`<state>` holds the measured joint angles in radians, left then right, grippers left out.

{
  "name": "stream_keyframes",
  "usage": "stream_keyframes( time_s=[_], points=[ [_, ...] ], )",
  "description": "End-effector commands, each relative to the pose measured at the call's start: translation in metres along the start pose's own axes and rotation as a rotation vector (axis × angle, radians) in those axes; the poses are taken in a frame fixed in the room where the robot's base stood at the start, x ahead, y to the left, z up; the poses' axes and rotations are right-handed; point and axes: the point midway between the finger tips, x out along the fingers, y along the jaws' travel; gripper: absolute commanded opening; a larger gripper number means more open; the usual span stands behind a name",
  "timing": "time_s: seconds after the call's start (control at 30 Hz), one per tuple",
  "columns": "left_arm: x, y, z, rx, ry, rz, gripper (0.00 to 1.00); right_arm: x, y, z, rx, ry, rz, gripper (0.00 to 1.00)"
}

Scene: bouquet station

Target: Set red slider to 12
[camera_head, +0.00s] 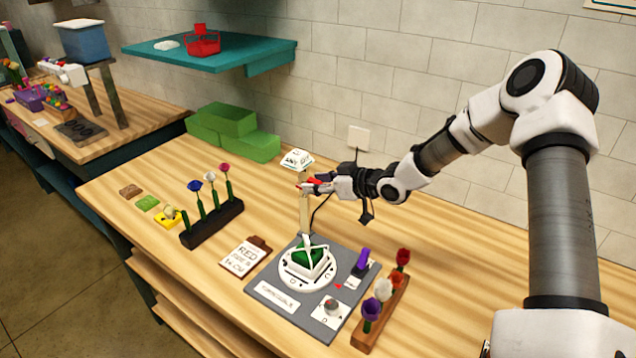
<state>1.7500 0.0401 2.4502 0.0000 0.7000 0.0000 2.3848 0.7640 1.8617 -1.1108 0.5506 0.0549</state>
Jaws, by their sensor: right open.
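A pale upright post (304,215) stands at the back of a grey panel (262,287), with a white patterned head (297,159) on top. A small red piece (318,182), which looks like the red slider, shows at the post just below the head. My right gripper (308,187) is open at the post, beside or around this red piece. The fingers hide part of it, so I cannot tell if they touch it. No scale reading is legible. A card (245,256) on a brown clipboard reads "RED"; its smaller lines are unclear. My left gripper is out of view.
The panel carries a green block in a white round dial (306,268), a purple lever (361,262) and a knob (328,309). Flower racks stand left (212,227) and right (381,314). Green blocks (234,134) sit behind. A teal shelf (209,54) holds a red basket (201,42).

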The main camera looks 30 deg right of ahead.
Motion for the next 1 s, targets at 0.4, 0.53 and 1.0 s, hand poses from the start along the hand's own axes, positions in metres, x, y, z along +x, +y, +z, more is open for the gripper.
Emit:
stream_keyframes(
  time_s=[0.4,0.53,1.0],
  points=[
    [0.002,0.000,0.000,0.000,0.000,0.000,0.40,0.001,0.000,0.002,0.000,0.000,0.001,0.00],
    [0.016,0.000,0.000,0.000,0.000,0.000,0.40,0.008,0.000,0.021,0.000,-0.003,0.000,0.00],
    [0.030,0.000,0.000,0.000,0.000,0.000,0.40,0.017,-0.001,0.044,0.002,-0.008,-0.002,0.21]
  ],
)
